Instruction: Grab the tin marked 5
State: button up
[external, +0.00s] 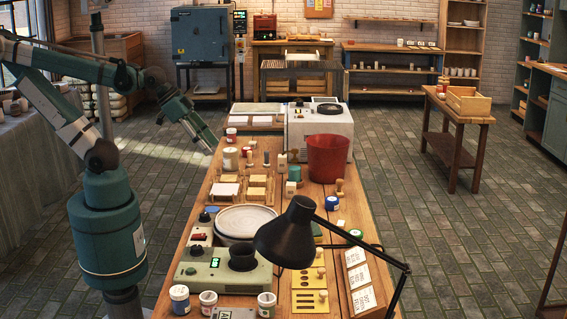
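Several small tins with white labels stand on the long wooden worktable (330,285). A blue-lidded tin (180,300), an open-looking tin (208,303) and another tin (266,305) are at the near edge. A red-lidded tin (231,135) stands far left, a pale tin (230,159) nearer, and a blue-lidded tin (332,203) and green-lidded tin (355,235) at right. Their markings are too small to read, so I cannot tell which is marked 5. My gripper (211,146) hangs left of the table's far half, apart from the tins; its finger opening is unclear.
A black desk lamp (290,232) arches over the near right of the table. A red bucket (328,157) and white machine (318,127) stand at the far right. A bowl (245,219), a green device (222,268) and wooden blocks crowd the middle.

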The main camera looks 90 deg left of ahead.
jog(key=shift+o, duration=0.6)
jog(key=shift+o, duration=1.3)
jog(key=shift+w+r, duration=0.1)
